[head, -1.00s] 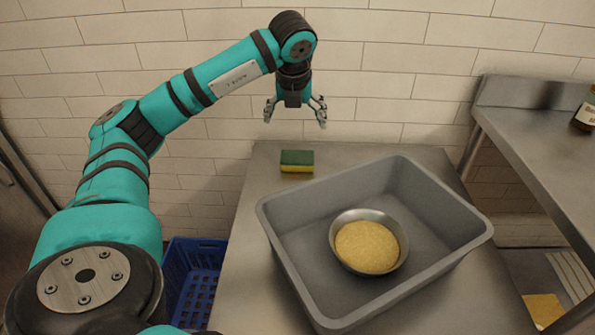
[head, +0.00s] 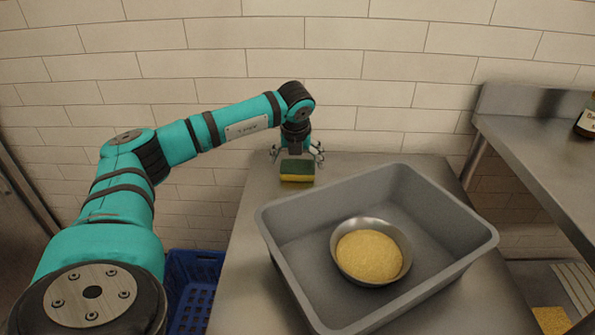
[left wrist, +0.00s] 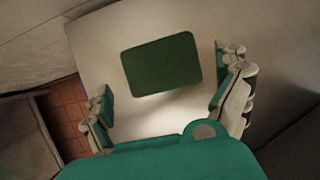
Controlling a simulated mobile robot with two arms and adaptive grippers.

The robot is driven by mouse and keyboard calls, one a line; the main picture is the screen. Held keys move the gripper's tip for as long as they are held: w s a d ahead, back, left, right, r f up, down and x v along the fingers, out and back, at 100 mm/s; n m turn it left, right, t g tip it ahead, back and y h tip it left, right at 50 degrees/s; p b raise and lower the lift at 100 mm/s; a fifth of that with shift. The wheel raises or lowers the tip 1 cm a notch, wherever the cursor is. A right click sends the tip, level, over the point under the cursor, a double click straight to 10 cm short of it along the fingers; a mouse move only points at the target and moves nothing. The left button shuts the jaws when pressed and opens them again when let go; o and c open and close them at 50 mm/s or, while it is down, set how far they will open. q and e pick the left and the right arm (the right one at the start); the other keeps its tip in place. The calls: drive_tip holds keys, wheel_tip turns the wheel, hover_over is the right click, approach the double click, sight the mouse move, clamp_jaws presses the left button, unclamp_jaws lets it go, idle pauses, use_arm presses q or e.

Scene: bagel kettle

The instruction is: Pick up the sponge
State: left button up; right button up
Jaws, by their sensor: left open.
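The sponge (head: 297,171), green on top and yellow below, lies flat on the metal table near its back edge. In the left wrist view its green top (left wrist: 161,75) shows between and ahead of the fingers. My left gripper (head: 297,155) points down just behind and above the sponge in the head view. Its fingers are spread wide on either side and hold nothing. In the left wrist view the open left gripper (left wrist: 170,100) shows a finger at each side, apart from the sponge. My right gripper is not in view.
A grey bin (head: 285,257) stands on the table (head: 252,225) right of and nearer than the sponge, with a metal bowl (head: 402,243) of yellow grain inside. A blue crate (head: 194,290) is below left. A tiled wall (head: 400,65) stands behind; a metal shelf (head: 540,140) is at right.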

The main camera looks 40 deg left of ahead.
sight(298, 165)
use_arm(q)
drive_tip(key=x, duration=0.4)
drive_tip(key=shift+w, duration=0.1)
drive_tip(key=shift+f, duration=0.1)
drive_tip(key=c, duration=0.4)
drive_tip(key=shift+c, duration=0.2)
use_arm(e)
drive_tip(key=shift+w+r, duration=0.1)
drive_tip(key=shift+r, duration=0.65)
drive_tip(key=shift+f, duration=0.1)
use_arm(q)
drive_tip(key=shift+r, duration=0.35)
wheel_tip(298, 165, up, 9)
drive_tip(key=shift+f+p, duration=0.15)
drive_tip(key=shift+p, duration=0.3)
drive_tip(key=shift+r, duration=0.35)
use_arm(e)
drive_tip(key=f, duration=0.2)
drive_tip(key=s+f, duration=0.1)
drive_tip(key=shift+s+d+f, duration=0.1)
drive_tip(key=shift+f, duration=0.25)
